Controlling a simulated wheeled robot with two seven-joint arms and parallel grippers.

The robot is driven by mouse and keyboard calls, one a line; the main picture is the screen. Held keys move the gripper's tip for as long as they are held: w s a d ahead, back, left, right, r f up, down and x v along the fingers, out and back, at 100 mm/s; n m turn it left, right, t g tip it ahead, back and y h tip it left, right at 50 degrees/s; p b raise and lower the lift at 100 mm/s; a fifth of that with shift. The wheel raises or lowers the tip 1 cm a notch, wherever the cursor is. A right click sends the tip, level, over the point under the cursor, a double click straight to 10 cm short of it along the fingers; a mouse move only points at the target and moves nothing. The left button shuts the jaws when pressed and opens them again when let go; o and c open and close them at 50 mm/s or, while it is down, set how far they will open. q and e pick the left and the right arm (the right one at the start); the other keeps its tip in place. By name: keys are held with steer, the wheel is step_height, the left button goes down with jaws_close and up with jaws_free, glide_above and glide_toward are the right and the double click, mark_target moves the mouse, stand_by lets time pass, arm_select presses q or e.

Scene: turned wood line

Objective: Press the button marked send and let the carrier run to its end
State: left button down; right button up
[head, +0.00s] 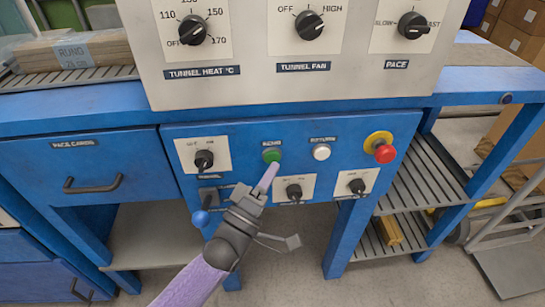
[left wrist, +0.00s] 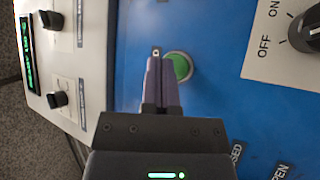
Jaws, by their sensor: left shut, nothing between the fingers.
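The green send button (head: 272,155) sits on the blue front panel under a small label that reads SEND. It also shows in the left wrist view (left wrist: 182,67), partly covered by my fingers. My left gripper (head: 273,168) is shut and empty, with its purple fingertips just below the button in the head view. In the left wrist view the shut fingertips (left wrist: 161,62) overlap the button's edge. I cannot tell whether they touch it. The button's travel cannot be judged. No carrier can be made out. My right gripper is not in view.
A white return button (head: 321,152) and a red button with a yellow collar (head: 384,152) lie to the right. Black knobs (head: 204,160) surround the send button. A grey control box (head: 300,85) overhangs above. A blue-ended lever (head: 201,218) is beside my gripper.

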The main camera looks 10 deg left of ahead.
arm_select(q)
steer(key=shift+w+a, duration=0.1)
steer(key=shift+w, duration=0.3)
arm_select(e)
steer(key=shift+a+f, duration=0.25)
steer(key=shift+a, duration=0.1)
